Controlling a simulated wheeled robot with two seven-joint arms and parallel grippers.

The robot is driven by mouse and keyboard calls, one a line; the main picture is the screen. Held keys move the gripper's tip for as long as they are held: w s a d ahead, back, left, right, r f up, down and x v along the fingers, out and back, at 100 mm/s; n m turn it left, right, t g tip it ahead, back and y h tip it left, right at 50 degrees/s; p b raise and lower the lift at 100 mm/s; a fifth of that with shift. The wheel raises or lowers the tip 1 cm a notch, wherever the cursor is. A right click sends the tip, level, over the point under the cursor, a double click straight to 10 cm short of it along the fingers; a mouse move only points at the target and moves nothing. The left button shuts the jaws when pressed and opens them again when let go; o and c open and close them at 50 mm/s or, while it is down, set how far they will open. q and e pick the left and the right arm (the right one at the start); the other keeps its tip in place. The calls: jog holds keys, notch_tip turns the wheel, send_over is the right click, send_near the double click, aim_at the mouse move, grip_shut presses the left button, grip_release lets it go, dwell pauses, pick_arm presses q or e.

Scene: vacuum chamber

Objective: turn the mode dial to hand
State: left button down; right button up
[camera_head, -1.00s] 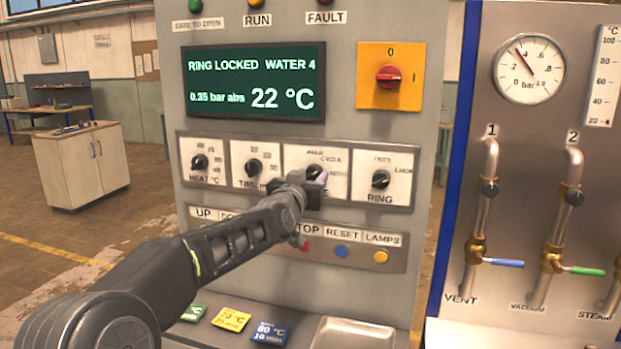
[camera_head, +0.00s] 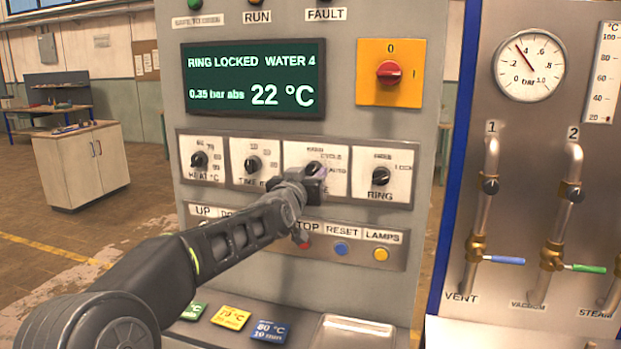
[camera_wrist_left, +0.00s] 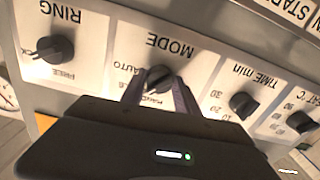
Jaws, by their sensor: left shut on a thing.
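The mode dial (camera_head: 314,168) is a black knob on a white plate, third from the left in the dial row. My left gripper (camera_head: 318,180) is at this dial and hides much of it in the head view. In the left wrist view, which is upside down, the mode dial (camera_wrist_left: 159,78) sits between the two fingers of my left gripper (camera_wrist_left: 159,88), which are shut on it. The plate's words MODE, AUTO and a partly covered lower label show there. The pointer's exact setting is hard to tell. My right gripper is not in view.
The ring dial (camera_head: 380,176) is close on the right and the time dial (camera_head: 253,163) on the left. Push buttons, including a blue one (camera_head: 341,249), lie below. A red switch (camera_head: 390,72) on a yellow plate is above.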

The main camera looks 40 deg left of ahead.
pick_arm(q)
jog(key=shift+n+b, duration=1.75)
jog(key=shift+n, duration=2.35)
jog(key=c, duration=0.9)
grip_release()
jog(key=b+v, duration=0.2)
jog(key=v, duration=0.5)
jog(key=shift+s+d, duration=0.15)
jog(key=shift+s, duration=0.25)
